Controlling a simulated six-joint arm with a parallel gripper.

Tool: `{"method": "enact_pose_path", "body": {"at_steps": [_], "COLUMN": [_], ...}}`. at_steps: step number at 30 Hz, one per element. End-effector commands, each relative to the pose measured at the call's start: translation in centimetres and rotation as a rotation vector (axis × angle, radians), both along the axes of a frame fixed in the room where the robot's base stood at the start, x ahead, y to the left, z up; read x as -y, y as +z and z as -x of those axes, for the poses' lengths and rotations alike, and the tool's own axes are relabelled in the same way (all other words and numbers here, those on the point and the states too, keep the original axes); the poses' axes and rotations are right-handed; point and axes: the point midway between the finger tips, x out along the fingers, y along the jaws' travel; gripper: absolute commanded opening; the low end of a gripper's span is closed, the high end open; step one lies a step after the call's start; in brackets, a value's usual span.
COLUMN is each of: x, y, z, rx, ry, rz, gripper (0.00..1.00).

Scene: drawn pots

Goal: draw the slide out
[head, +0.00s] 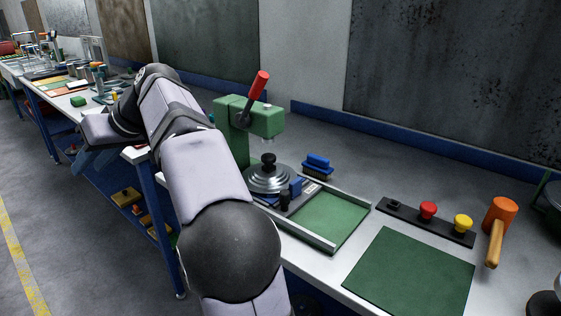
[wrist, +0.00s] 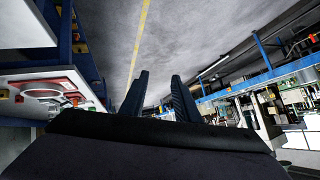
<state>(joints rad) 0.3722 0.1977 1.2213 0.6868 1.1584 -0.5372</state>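The slide (head: 305,190) is a dark plate at the left end of a metal rail frame (head: 355,215), by the green press (head: 262,120) with its red-handled lever. A silver lid-like disc (head: 268,181) with a black knob sits there under the press. A blue block (head: 295,187) and a small black post (head: 285,199) stand at the slide's near right. The green bed between the rails is bare. My gripper is off the bench's left side, largely hidden by my arm in the head view. In the wrist view my gripper (wrist: 159,76) has two dark fingers apart with nothing between them.
A blue brush (head: 317,166) lies behind the rails. A black strip with red and yellow knobs (head: 428,211), an orange mallet (head: 500,218) and a green mat (head: 412,272) lie to the right. My arm passes over the bench's left edge. Floor is open at left.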

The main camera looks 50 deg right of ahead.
Motion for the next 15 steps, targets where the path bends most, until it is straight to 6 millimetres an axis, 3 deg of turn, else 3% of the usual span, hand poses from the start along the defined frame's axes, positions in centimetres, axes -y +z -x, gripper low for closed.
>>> {"method": "enact_pose_path", "body": {"at_steps": [1,6,12,15], "x": [0.6,1.5,2.2,4.0], "y": [5.4,15.3,23.7,25.6], "z": [-0.5,-0.9,-0.4,-0.5], "rx": [0.052,0.201,0.331,0.334], "ry": [0.013,0.071,0.124,0.089], "rz": [0.003,0.024,0.06,0.048], "gripper": [0.29,0.29,0.29,0.29]}}
